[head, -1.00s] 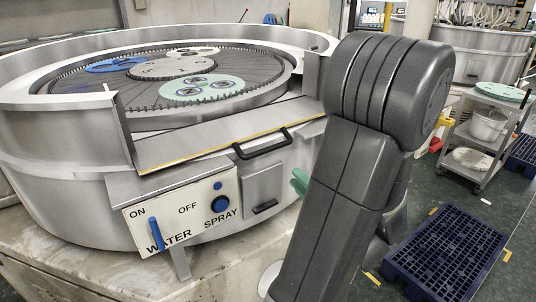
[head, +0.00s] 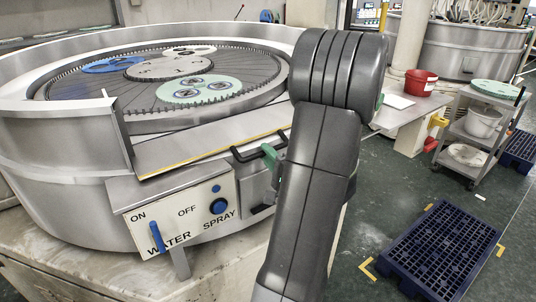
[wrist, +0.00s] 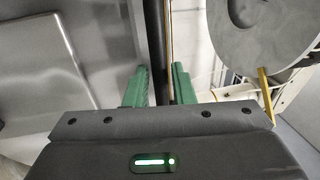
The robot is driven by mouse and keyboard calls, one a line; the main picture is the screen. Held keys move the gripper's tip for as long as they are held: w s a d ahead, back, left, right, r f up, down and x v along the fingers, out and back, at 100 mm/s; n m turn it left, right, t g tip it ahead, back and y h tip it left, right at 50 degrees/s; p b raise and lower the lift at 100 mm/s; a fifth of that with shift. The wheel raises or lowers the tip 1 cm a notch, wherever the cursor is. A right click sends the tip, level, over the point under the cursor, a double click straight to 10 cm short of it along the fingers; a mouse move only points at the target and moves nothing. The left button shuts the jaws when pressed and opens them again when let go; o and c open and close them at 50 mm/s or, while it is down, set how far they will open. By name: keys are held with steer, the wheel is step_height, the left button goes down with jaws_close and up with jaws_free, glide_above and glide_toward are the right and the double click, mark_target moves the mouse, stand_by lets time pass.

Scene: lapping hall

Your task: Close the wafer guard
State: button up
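The wafer guard (head: 205,145) is a flat grey metal panel with a yellow edge line, lying lowered and sloping outward at the front opening of the round machine wall. Its black handle (head: 245,153) sits at the guard's front right edge. My gripper (head: 269,156) is at the right part of the handle, mostly hidden behind my arm; a green finger shows there. In the wrist view, the two green fingers of my gripper (wrist: 160,82) stand apart, with the dark handle bar (wrist: 154,45) running between them. I cannot tell whether either finger touches the bar.
The control panel (head: 178,220) with a blue lever and blue knob is below the guard. Inside the machine are a toothed ring and round carriers (head: 202,88). A trolley (head: 470,135), red bucket (head: 420,82) and blue pallet (head: 440,248) stand to the right, with open floor between.

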jaws_close()
